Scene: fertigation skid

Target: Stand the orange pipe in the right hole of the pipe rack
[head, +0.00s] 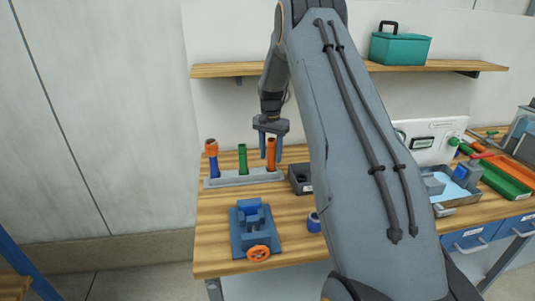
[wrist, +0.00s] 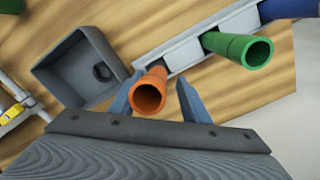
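The pipe rack (head: 240,179) is a light grey bar on the wooden bench; its end also shows in the wrist view (wrist: 185,53). The orange pipe (head: 271,154) stands upright at the rack's right end, seemingly in the right hole; its foot is partly hidden. My gripper (head: 270,150) points down with one finger on each side of the pipe's upper part. In the wrist view the pipe's open mouth (wrist: 149,95) lies between my fingertips (wrist: 157,98), with a visible gap at the right finger. The fingers look open.
A dark open box (head: 300,178) sits just right of the rack. A blue vise (head: 255,227) is in front. A shelf (head: 230,70) hangs above.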

